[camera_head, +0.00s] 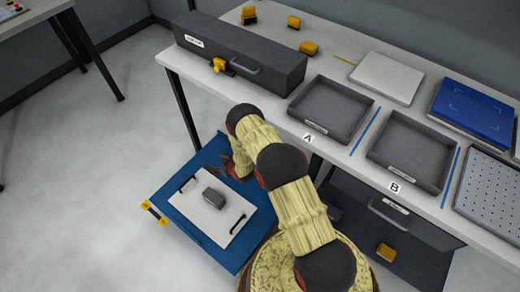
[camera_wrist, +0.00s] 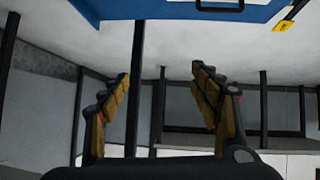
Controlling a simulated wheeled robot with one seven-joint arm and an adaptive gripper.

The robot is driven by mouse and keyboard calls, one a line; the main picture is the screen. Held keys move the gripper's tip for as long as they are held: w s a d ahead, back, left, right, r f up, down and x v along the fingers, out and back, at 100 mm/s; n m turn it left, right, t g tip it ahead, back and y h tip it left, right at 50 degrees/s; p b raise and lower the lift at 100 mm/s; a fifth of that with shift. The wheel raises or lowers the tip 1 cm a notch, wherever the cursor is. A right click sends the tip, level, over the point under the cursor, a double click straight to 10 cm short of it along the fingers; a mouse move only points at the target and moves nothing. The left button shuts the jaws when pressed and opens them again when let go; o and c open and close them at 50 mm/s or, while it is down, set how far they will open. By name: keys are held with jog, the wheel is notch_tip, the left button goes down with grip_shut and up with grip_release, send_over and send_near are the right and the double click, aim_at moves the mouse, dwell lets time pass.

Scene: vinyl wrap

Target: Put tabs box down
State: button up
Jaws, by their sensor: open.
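A small dark grey box (camera_head: 213,197), possibly the tabs box, rests on a white board (camera_head: 228,222) with dark handles. The board lies on a blue platform (camera_head: 172,203) low beside the bench. No label on the box is readable. My gripper (camera_head: 226,172) is beyond the box, over the platform's far part, and is partly hidden by my arm. In the wrist view my gripper (camera_wrist: 160,80) has its two fingers wide apart with nothing held between them. The box does not show in the wrist view.
The bench (camera_head: 338,63) holds a long dark case (camera_head: 240,55), grey trays A (camera_head: 330,110) and B (camera_head: 411,152), a white slab (camera_head: 386,78), a blue item (camera_head: 474,108) and several yellow pieces. A drawer unit (camera_head: 385,230) stands below.

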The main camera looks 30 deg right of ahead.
jog(key=w+d+r+g+h, duration=0.1)
jog(key=w+r, duration=0.1)
jog(key=r, duration=0.8)
jog(key=w+d+r+h, duration=0.1)
jog(key=w+d+r, duration=0.1)
jog(key=r, duration=0.7)
jog(key=s+r+m+g, duration=0.1)
jog(key=s+r, duration=0.3)
jog(key=r, duration=0.5)
jog(key=s+d+r+m+h, duration=0.1)
jog(key=s+r, duration=0.2)
jog(key=r, duration=0.6)
jog(key=s+r+g, duration=0.1)
jog(key=s+r, duration=0.3)
jog(key=r, duration=0.5)
jog(key=s+r+m+g, duration=0.1)
jog(key=s+r+m, duration=0.1)
jog(key=s+r, duration=1.4)
jog(key=s+a+r, duration=0.1)
jog(key=s, duration=0.9)
jog(key=s+a+r+g, duration=0.1)
jog(key=s, duration=0.8)
jog(key=shift+s+a+r, duration=0.25)
jog(key=shift+s+r, duration=0.05)
jog(key=shift+s, duration=0.05)
notch_tip(320, 180, up, 3)
jog(key=p, duration=0.3)
